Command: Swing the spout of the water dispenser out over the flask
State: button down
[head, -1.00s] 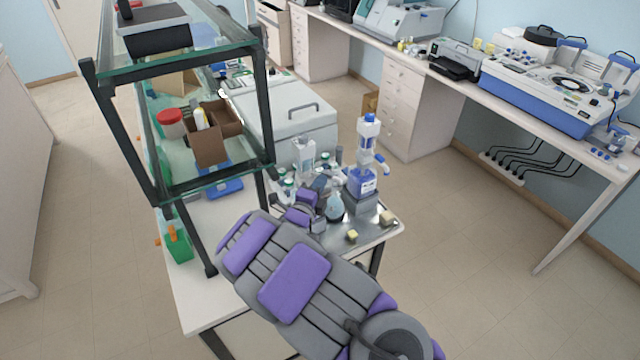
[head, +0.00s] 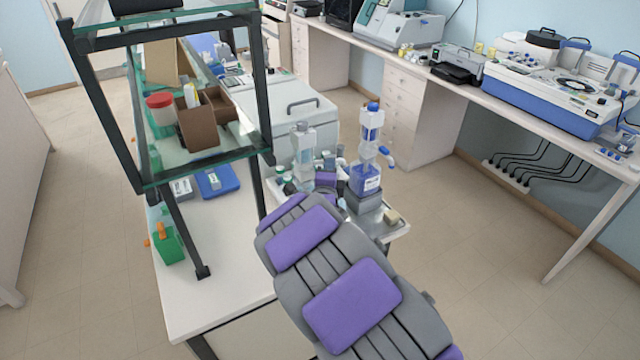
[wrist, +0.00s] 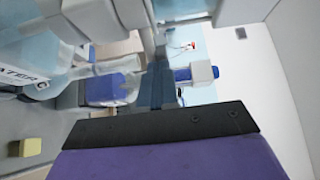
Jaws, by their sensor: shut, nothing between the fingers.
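The flask is hidden behind my arm in the head view; in the wrist view a clear vessel with a lettered label (wrist: 40,82) shows sideways at left, possibly the flask. A blue and white part (wrist: 203,73) is beyond the dark edge of my gripper (wrist: 160,122); I cannot tell whether they touch. My gripper is shut and empty, left of the dispenser.
A second, clear dispenser (head: 303,150) stands left of the first, near small bottles. A glass shelf on a dark frame (head: 262,110) rises close at left. A yellow cube (head: 391,216) sits at the bench's right front. Floor to the right is clear.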

aim_at(333, 157)
jog(key=shift+w+d+b, duration=0.2)
jog(key=shift+w+b, duration=0.4)
jog(key=shift+w, duration=0.3)
jog(key=shift+w+d+b, duration=0.2)
jog(key=shift+w+b, duration=0.35)
jog(key=shift+w, duration=0.35)
